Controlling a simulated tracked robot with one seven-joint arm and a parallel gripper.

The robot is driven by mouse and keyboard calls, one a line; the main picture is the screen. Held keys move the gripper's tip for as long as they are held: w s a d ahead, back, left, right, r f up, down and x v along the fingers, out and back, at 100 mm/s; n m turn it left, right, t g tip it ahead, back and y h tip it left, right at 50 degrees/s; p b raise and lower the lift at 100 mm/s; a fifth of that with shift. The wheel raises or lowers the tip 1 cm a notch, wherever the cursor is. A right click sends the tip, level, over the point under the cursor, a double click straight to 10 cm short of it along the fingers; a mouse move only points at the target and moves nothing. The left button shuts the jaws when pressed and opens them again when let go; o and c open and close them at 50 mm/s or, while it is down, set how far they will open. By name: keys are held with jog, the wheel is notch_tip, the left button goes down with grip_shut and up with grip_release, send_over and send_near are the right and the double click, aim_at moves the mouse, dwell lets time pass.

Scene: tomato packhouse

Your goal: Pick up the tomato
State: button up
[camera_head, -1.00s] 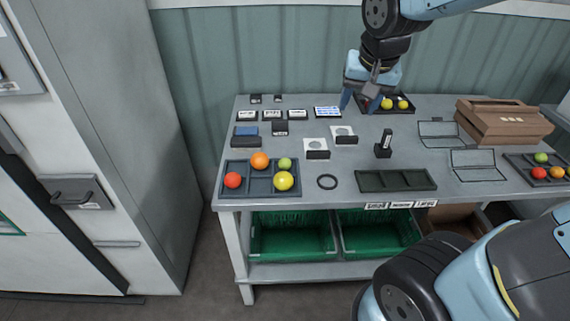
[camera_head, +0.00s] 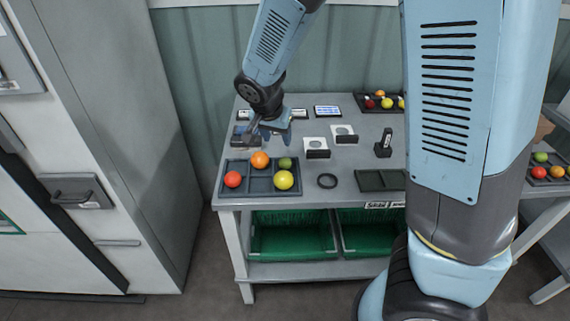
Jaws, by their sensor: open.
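Several tomatoes sit in a dark divided tray (camera_head: 235,188) at the table's front left: a red tomato (camera_head: 233,179) at left, an orange tomato (camera_head: 260,160) at the back middle, a small green tomato (camera_head: 285,164) at the back right and a larger yellow tomato (camera_head: 284,180) at the front right. My gripper (camera_head: 257,140) is open and empty. It hangs over the table just behind the tray, close above and behind the orange and green tomatoes. Its fingers point down and to the left. I cannot tell its exact height.
Another tomato tray (camera_head: 372,107) stands at the back, and a third (camera_head: 552,181) at the right. Green crates (camera_head: 292,236) are below. My arm hides the table's right part.

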aim_at(285, 159)
jog(key=shift+x, duration=6.85)
jog(key=shift+w+d, duration=0.1)
jog(key=shift+d, duration=0.05)
jog(key=shift+c, duration=0.2)
jog(key=c, duration=0.4)
jog(key=shift+o, duration=0.2)
jog(key=shift+r, duration=0.1)
